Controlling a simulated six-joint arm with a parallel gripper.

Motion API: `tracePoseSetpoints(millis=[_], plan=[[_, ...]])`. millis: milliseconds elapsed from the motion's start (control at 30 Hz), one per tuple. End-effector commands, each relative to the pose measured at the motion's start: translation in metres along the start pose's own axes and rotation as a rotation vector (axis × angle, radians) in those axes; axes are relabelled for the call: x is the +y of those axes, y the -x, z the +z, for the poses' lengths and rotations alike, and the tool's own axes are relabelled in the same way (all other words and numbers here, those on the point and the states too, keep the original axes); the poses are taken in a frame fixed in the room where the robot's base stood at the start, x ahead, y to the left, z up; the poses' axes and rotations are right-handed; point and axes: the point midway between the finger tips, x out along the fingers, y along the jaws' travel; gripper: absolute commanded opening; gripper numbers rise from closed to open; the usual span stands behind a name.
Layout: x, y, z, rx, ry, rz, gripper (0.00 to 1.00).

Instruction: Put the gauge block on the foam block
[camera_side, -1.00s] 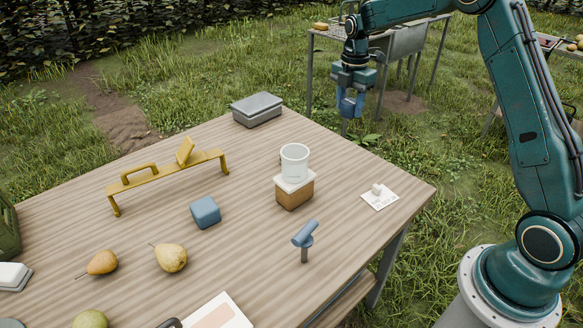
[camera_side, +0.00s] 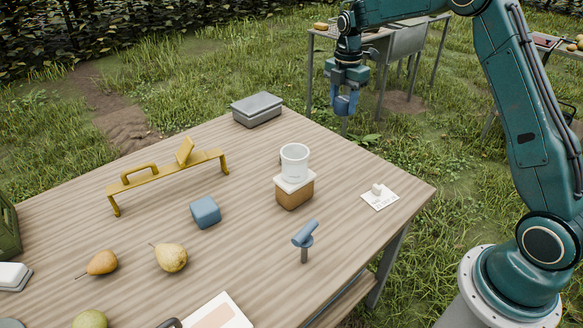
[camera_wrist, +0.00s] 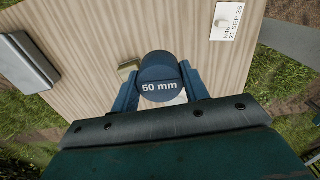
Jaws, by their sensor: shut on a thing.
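My gripper (camera_side: 345,104) is above the grass past the table's far right edge in the side view. In the wrist view my gripper (camera_wrist: 160,88) is shut on a dark blue round piece marked "50 mm", which I take as the gauge block (camera_wrist: 158,70). In the side view it blends with the blue fingers. A plain blue cube (camera_side: 205,212), seemingly the foam block, sits on the table left of the centre, well apart from my gripper. Its top is bare.
A white cup (camera_side: 294,160) stands on a brown, white-topped block (camera_side: 294,195). A yellow handled frame (camera_side: 165,172), a grey box (camera_side: 257,109), a blue stand (camera_side: 304,241), a label card (camera_side: 380,197) and pears (camera_side: 170,257) share the wooden table (camera_side: 250,260).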

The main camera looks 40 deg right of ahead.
Motion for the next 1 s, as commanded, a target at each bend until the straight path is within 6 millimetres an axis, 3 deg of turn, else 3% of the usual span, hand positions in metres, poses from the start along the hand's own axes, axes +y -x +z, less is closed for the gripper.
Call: tracePoseSetpoints(millis=[267,533,767,1000], plan=[[0.046,-0.009,-0.062,0.000,0.021,0.000,0.21],[0.089,-0.022,-0.155,0.000,0.038,0.001,0.21],[0.108,-0.036,-0.241,0.000,0.052,0.001,0.21],[0.111,-0.050,-0.329,0.000,0.064,0.001,0.21]])
